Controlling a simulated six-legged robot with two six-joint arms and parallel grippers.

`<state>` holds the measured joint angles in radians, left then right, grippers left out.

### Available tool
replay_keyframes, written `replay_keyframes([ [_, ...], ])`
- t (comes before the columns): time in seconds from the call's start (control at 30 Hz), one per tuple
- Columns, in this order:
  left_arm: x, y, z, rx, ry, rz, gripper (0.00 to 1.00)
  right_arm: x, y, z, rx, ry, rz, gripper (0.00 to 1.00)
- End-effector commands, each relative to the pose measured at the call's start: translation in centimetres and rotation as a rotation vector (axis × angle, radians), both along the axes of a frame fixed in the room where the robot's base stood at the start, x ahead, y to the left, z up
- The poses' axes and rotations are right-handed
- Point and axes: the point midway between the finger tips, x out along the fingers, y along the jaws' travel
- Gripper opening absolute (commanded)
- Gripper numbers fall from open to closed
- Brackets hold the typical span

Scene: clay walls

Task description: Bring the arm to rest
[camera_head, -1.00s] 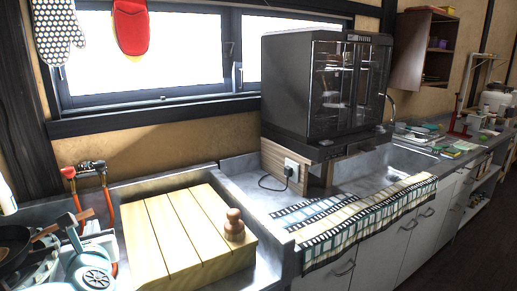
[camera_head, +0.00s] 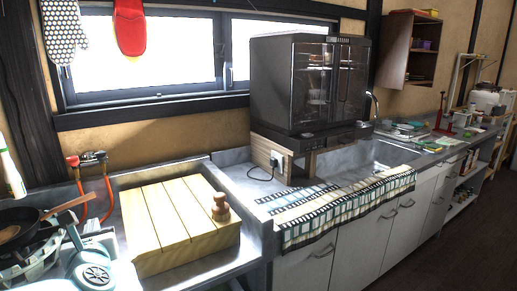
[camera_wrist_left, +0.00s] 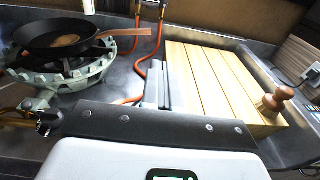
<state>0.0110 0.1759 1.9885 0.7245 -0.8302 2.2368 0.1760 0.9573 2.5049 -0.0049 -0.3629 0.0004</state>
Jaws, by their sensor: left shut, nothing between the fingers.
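My left gripper (camera_head: 70,222) is at the lower left of the head view, in front of the counter and left of the wooden slatted board (camera_head: 178,228). In the left wrist view its fingers (camera_wrist_left: 157,84) are together with nothing between them. They point toward the counter between the stove and the slatted board. A teal-grey round part of my left arm shows at the bottom left of the head view. My right gripper is in neither view.
A frying pan (camera_wrist_left: 58,38) sits on a gas burner (camera_wrist_left: 68,72) left of my gripper. Red hoses (camera_head: 108,198) run behind it. A wooden knobbed piece (camera_head: 220,207) stands on the board. A dark glass-fronted cabinet (camera_head: 300,85) stands beside the sink.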

Motion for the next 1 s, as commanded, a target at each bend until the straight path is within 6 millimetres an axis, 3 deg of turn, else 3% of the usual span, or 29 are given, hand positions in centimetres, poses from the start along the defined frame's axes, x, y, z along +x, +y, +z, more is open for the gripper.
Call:
replay_keyframes([
  [0.07, 0.1, 0.1, -0.1, 0.000, 0.001, 0.000, 0.00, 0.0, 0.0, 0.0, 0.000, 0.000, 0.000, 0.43],
  [0.37, 1.5, -3.4, -8.8, 0.321, 0.332, -0.199, 0.00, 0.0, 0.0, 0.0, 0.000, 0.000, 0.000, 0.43],
  [0.57, 1.1, -6.5, -15.9, 0.578, 0.564, -0.401, 0.00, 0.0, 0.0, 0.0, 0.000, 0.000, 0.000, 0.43],
  [0.67, 0.0, -8.5, -20.5, 0.742, 0.693, -0.548, 0.00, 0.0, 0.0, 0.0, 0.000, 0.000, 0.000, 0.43],
  [0.77, -2.1, -11.1, -26.2, 0.954, 0.831, -0.764, 0.00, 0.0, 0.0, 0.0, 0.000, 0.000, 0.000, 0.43],
  [0.87, -5.7, -14.0, -32.3, 1.200, 0.938, -1.049, 0.00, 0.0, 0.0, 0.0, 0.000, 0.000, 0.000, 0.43],
  [1.0, -12.4, -17.9, -39.4, 1.529, 0.954, -1.488, 0.00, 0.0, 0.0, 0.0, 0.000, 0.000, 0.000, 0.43],
])
